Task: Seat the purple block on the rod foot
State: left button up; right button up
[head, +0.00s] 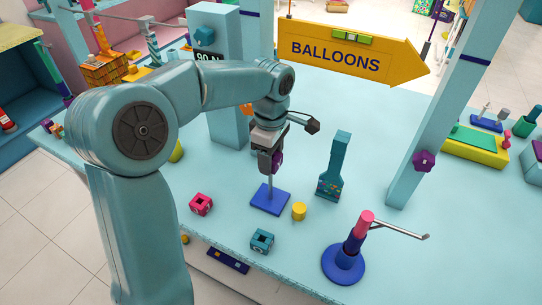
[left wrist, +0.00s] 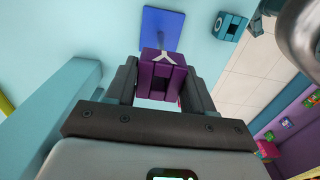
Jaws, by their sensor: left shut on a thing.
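The purple block (head: 277,160) is between the fingers of my left gripper (head: 268,150), which is shut on it. The left wrist view shows the block (left wrist: 158,80) between both fingers (left wrist: 160,92), with a slot in its near face. The rod foot (head: 270,199) is a flat blue plate on the table with a thin upright grey rod (head: 270,182). The block is at the upper part of the rod, well above the plate. A pale Y-shaped piece (left wrist: 164,57) shows against the block. Whether the rod passes through the block is hard to tell. My right gripper is not in view.
A pink block (head: 201,204), a teal block (head: 262,241) and a yellow cylinder (head: 299,211) stand close around the plate. A teal paddle-shaped piece (head: 333,165) stands to the right. A blue-based stand with a side arm (head: 344,264) is nearer the front edge.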

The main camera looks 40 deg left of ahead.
pick_arm(q)
jog(key=shift+r+p, duration=0.95)
jog(key=shift+r, duration=0.35)
jog(key=shift+s, duration=0.1)
